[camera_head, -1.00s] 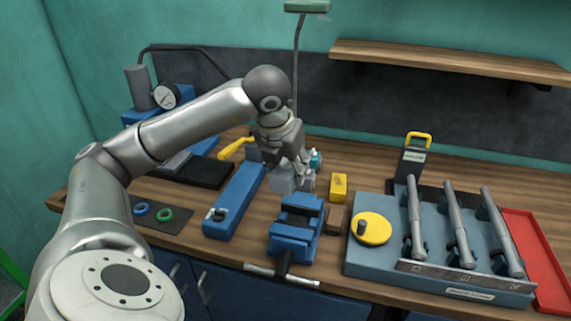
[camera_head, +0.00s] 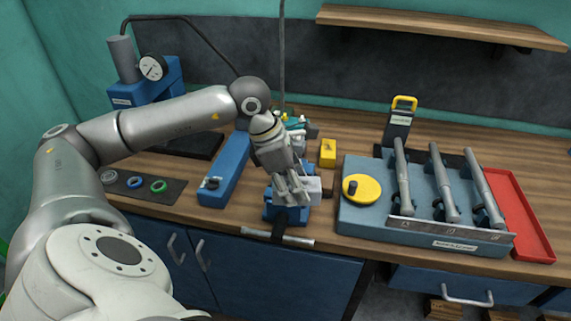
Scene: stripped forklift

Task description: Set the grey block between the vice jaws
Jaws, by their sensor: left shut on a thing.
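The grey block (camera_head: 313,189) shows beside the fingertips of my left gripper (camera_head: 294,190), which is shut on it. The gripper points down over the blue vice (camera_head: 272,211) near the bench's front edge. The gripper and block cover most of the vice, including its jaws. I cannot tell whether the block is between the jaws or just above them. The vice handle bar (camera_head: 278,237) sticks out at the front. My right gripper is not in view.
A blue fixture with a yellow disc (camera_head: 361,188) and several grey cylinders stands right of the vice. A yellow block (camera_head: 328,152) lies behind. A long blue tool (camera_head: 226,171) lies to the left, and a red tray (camera_head: 518,215) at far right.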

